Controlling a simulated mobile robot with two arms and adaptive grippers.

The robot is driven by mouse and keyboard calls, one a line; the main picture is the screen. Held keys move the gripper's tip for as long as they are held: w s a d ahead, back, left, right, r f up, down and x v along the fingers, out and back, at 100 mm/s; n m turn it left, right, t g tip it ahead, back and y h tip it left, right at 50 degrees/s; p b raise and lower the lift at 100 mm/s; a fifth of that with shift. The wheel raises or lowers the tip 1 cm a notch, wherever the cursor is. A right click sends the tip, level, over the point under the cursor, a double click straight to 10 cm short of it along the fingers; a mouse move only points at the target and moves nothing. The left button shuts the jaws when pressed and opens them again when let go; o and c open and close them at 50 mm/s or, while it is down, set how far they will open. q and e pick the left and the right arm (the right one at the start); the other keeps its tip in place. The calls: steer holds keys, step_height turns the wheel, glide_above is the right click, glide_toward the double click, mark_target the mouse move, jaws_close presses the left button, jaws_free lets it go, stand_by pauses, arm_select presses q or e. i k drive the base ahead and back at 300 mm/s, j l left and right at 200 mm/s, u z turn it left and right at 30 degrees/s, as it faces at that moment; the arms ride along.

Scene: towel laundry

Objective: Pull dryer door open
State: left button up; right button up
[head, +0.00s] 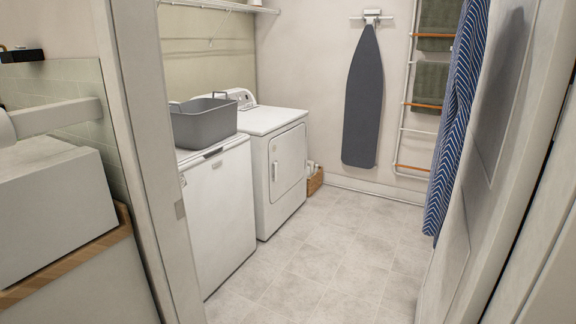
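The white dryer (262,122) stands against the left wall of the small laundry room, beyond another white machine. Its door (288,163) is on the front, facing right, and appears shut. A small upright handle (276,171) shows at the door's near edge. Neither of my grippers is in view, so nothing of mine is seen touching the dryer.
The near white washer (222,215) carries a grey basket (205,126). A door frame (150,150) stands at left, an open door (490,170) at right. A blue striped cloth (455,130) hangs at right. The tiled floor (330,250) is clear.

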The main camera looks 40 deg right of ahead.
mark_target(286, 150)
steer(key=i+z, duration=0.25)
steer(key=i, duration=0.25)
steer(key=i+l+z, duration=0.1)
steer(key=i+z, duration=0.8)
steer(key=i+j+z, duration=0.15)
steer(key=i+z, duration=0.6)
steer(key=i, duration=0.9)
